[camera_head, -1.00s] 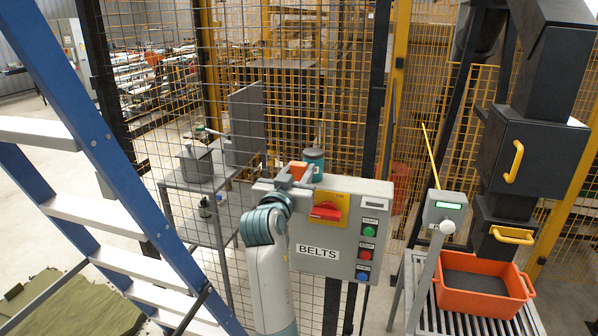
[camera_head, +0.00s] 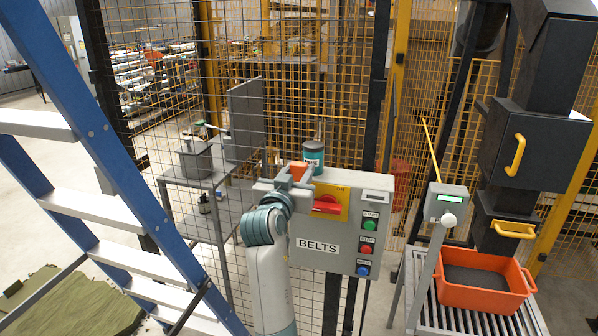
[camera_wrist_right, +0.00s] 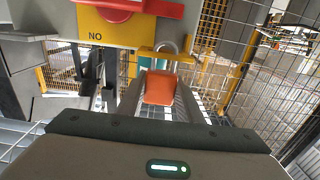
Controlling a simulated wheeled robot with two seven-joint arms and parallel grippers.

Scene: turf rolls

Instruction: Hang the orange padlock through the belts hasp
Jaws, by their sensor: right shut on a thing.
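The orange padlock (camera_head: 298,171) is between the fingers of my right gripper (camera_head: 290,182), at the upper left of the grey BELTS box (camera_head: 318,262). In the right wrist view the padlock (camera_wrist_right: 160,88) has its grey shackle pointing at the yellow hasp tab (camera_wrist_right: 147,53) below the NO plate. My right gripper (camera_wrist_right: 160,95) is shut on the padlock body. The shackle overlaps the tab in the picture; I cannot tell whether it passes through. The red switch handle (camera_head: 327,204) sits on the box's yellow plate. My left gripper is not in view.
A teal canister (camera_head: 313,157) shows behind the top of the box. Mesh fencing (camera_head: 345,110) stands behind it. A blue ladder (camera_head: 110,165) is at the left. An orange crate (camera_head: 485,297) rests on rollers at the right, near a grey post panel (camera_head: 446,203).

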